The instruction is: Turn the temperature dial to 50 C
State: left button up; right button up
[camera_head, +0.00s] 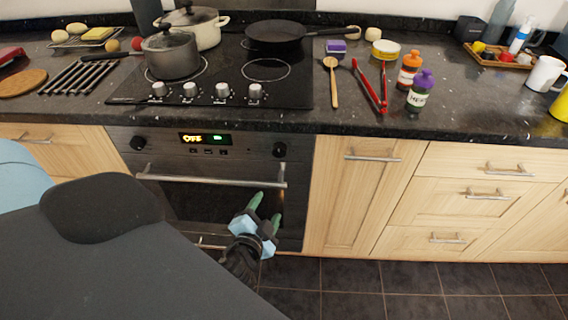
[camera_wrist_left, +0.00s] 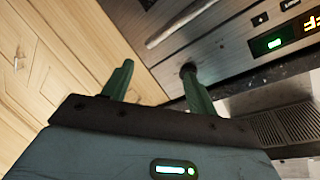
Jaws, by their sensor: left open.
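The oven front (camera_head: 220,160) has two dark round dials, a left dial (camera_head: 138,143) and a right dial (camera_head: 279,149). I cannot tell from any marking which one sets temperature. Between them a display (camera_head: 205,138) shows yellow text like "OFF" and small green characters. My left gripper (camera_head: 265,208) is open and empty, its green fingers pointing up, below the right dial and in front of the door. In the left wrist view the gripper (camera_wrist_left: 157,78) shows a gap between its fingers; a dark round dial (camera_wrist_left: 188,70) appears behind one fingertip, and the display (camera_wrist_left: 275,42) is right.
A metal oven handle (camera_head: 212,178) crosses the door just above the gripper. The cooktop (camera_head: 240,85) above has several knobs and carries pots and a pan. Wooden cabinets (camera_head: 360,190) stand right of the oven. The floor (camera_head: 400,290) there is clear.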

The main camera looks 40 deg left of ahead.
aim_at(278, 153)
pick_arm(q)
jog(key=shift+w+a+r+t+y, duration=0.4)
jog(key=shift+w+a+r, duration=0.55)
jog(key=shift+w, duration=1.1)
jog(key=shift+w+a+r+t+y, duration=0.35)
jog(key=shift+w+a+r, duration=0.6)
jog(key=shift+w, duration=1.1)
jog(key=shift+w+a+r+t+y, duration=0.25)
jog(key=shift+w+a+r+y, duration=0.5)
jog(key=shift+w, duration=1.3)
jog(key=shift+r, duration=0.25)
jog(key=c, duration=1)
